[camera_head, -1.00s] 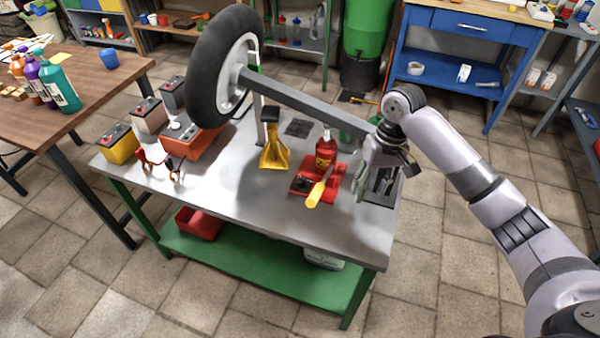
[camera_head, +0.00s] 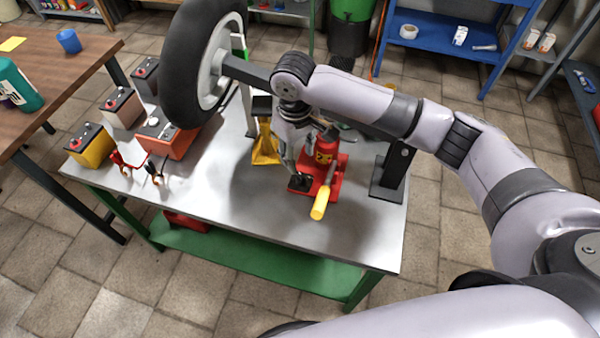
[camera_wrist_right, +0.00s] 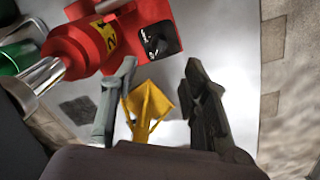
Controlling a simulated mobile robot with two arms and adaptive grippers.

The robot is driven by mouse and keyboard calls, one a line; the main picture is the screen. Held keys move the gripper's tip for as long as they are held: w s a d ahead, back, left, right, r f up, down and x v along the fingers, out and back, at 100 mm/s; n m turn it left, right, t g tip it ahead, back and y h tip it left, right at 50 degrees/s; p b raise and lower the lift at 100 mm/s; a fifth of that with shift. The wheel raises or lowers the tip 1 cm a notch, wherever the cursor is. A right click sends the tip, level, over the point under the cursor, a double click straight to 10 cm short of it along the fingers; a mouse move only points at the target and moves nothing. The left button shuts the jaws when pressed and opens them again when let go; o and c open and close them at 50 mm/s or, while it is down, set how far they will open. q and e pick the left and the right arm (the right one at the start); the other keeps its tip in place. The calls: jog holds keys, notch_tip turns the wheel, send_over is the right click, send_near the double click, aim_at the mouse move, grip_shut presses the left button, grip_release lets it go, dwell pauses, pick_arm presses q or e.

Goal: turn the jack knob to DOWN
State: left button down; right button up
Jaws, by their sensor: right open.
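The red jack (camera_head: 323,152) stands on the metal workbench, with its yellow handle (camera_head: 321,202) pointing to the front. Its black knob (camera_head: 299,183) sits on the left part of the red base. In the right wrist view the knob (camera_wrist_right: 160,38) has a pale mark on its top; I cannot read any lettering. My right gripper (camera_head: 294,163) hangs just behind and above the knob. In the wrist view its open fingers (camera_wrist_right: 160,68) are apart and empty, with the knob beyond their tips. My left gripper is not in view.
A yellow jack stand (camera_head: 265,148) is close left of the gripper, and also shows in the wrist view (camera_wrist_right: 148,105). A large wheel (camera_head: 180,70) on a grey bar stands behind. Several batteries (camera_head: 90,145) are at the left. The bench's front (camera_head: 250,220) is clear.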

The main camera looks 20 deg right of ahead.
aim_at(301, 175)
jog(key=f, duration=0.5)
jog(key=shift+d+f, duration=0.2)
jog(key=shift+f, duration=0.15)
notch_tip(301, 175, down, 3)
jog(key=shift+w+f, duration=0.1)
jog(key=shift+w, duration=0.05)
jog(key=shift+d+f, duration=0.1)
jog(key=shift+f, duration=0.15)
jog(key=c, duration=0.6)
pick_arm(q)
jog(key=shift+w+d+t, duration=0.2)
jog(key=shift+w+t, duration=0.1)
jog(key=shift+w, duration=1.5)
pick_arm(e)
grip_shut()
